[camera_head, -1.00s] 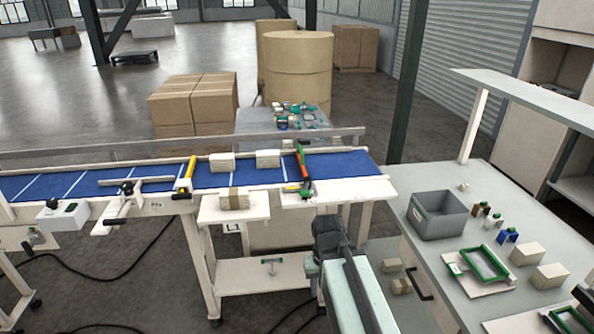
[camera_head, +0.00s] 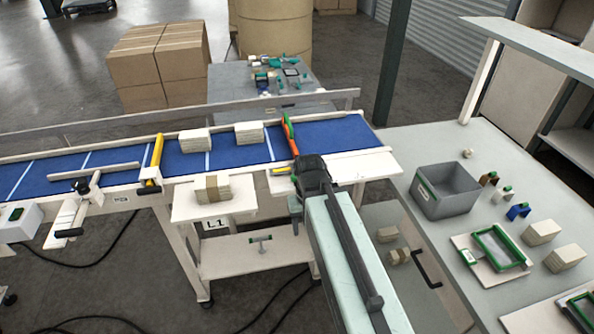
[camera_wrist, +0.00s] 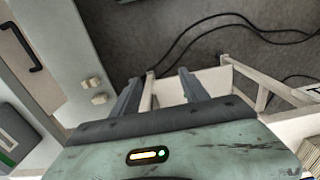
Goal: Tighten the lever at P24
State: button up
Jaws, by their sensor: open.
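A black-handled lever (camera_head: 68,232) with a dark knob sits on a white bracket at the front of the blue conveyor (camera_head: 232,157), left of the yellow guide. A small tag on the conveyor frame (camera_head: 122,199) is too small to read, so I cannot tell which fitting is P24. My gripper (camera_wrist: 160,88) shows two grey fingers apart with nothing between them in the wrist view, pointing toward a white frame and the floor. In the head view my dark wrist is at the conveyor's right front end, right of the lever and away from it, and mostly hides the gripper.
A yellow guide (camera_head: 152,164) and an orange-green bar (camera_head: 288,135) cross the conveyor. A paper-banded stack (camera_head: 213,187) rests on the white shelf marked L1. A grey bin (camera_head: 447,191) stands on the right bench. Black cables (camera_head: 110,255) lie on the floor.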

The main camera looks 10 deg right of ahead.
jog(key=w+r+m+p, duration=0.1)
jog(key=w+r+p, duration=0.3)
jog(key=r+p, duration=0.2)
jog(key=w+r+m+p, duration=0.1)
jog(key=w+r+p, duration=0.3)
jog(key=r+p, duration=0.1)
jog(key=w+r+m+p, duration=0.1)
jog(key=w+r+p, duration=0.3)
jog(key=r+p, duration=0.2)
jog(key=shift+w+a+r+p, duration=0.1)
jog(key=shift+w+r+p, duration=0.25)
jog(key=shift+r, duration=0.25)
jog(key=shift+w+r, duration=0.2)
jog(key=shift+w, duration=0.1)
notch_tip(320, 180, down, 9)
jog(key=b, duration=0.8)
jog(key=shift+r, duration=0.35)
grip_shut()
